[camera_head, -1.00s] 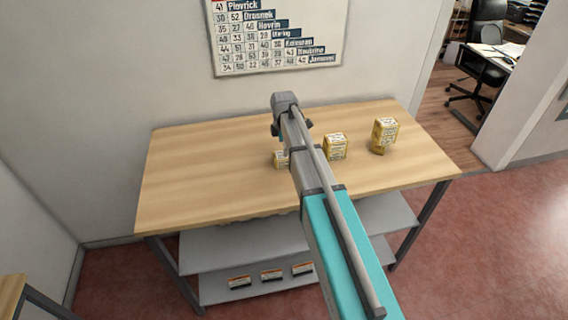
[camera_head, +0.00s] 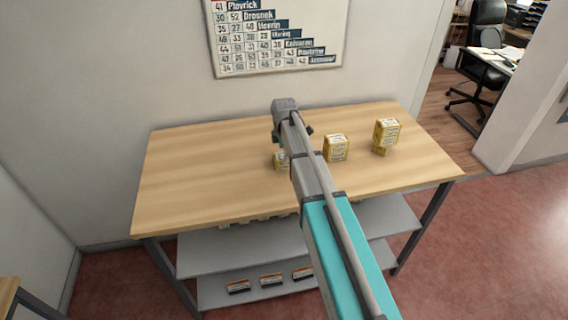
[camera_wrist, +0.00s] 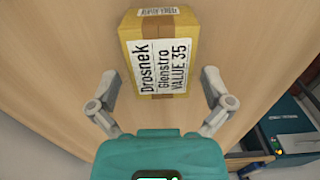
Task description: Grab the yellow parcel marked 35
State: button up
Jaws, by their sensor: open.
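The wrist view shows a yellow parcel (camera_wrist: 158,55) with a white label reading "Drosnek Glenstro VALUE 35". It sits on the wooden table, just ahead of my gripper (camera_wrist: 160,82). The two fingers are spread wide, one toward each side of the parcel's near end, with nothing held. In the head view my gripper (camera_head: 292,128) is over the table, mostly hidden by my arm.
Two more yellow parcels stand to the right, a middle one (camera_head: 336,148) and a right one (camera_head: 387,131) that seems raised on something yellow. The wooden table (camera_head: 195,170) is clear on the left. A lower shelf (camera_head: 230,252) and a wall chart (camera_head: 278,40) also show.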

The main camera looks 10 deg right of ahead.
jog(key=shift+f+b, duration=1.35)
jog(key=shift+f, duration=0.3)
jog(key=c, duration=1)
